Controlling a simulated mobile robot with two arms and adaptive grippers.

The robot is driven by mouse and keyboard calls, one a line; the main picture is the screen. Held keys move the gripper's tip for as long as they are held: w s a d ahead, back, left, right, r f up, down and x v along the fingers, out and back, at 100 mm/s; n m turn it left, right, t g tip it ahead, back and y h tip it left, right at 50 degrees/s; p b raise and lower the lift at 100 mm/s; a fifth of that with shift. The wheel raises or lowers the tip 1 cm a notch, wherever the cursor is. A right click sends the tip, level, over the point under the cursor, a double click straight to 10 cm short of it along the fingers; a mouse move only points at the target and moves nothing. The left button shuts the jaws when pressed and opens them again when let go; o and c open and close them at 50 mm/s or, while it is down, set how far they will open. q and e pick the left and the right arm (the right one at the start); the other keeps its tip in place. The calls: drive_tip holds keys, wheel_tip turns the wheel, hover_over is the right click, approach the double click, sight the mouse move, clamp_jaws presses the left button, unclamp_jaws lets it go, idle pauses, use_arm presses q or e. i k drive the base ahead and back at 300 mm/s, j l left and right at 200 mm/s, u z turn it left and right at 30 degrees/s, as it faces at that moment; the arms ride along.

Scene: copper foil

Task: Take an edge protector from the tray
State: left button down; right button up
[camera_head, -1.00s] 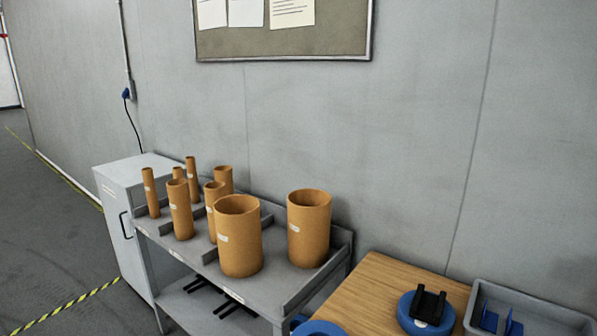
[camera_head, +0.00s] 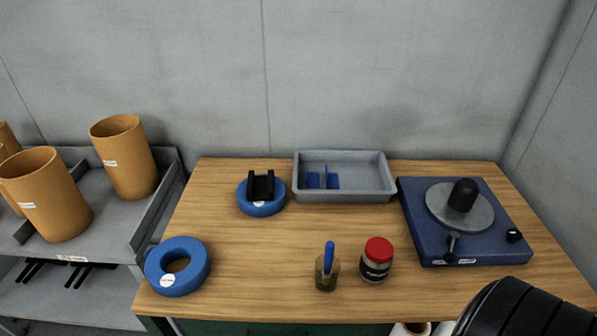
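The grey tray (camera_head: 344,196) stands at the back of the wooden table, against the wall. In its left part lies a small blue angled piece with an upright fin, which looks like an edge protector (camera_head: 323,181); I cannot tell whether it is one piece or two. The right part of the tray looks empty. Neither of my grippers is in view.
Left of the tray, a blue ring (camera_head: 262,206) carries a black cradle (camera_head: 261,184). Another blue ring (camera_head: 178,266) lies at front left. A blue-handled brush in a pot (camera_head: 327,272), a red-lidded jar (camera_head: 376,262) and a blue turntable unit (camera_head: 455,249) stand nearby.

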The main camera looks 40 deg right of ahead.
sight(312, 178)
drive_tip(key=z, duration=1.5)
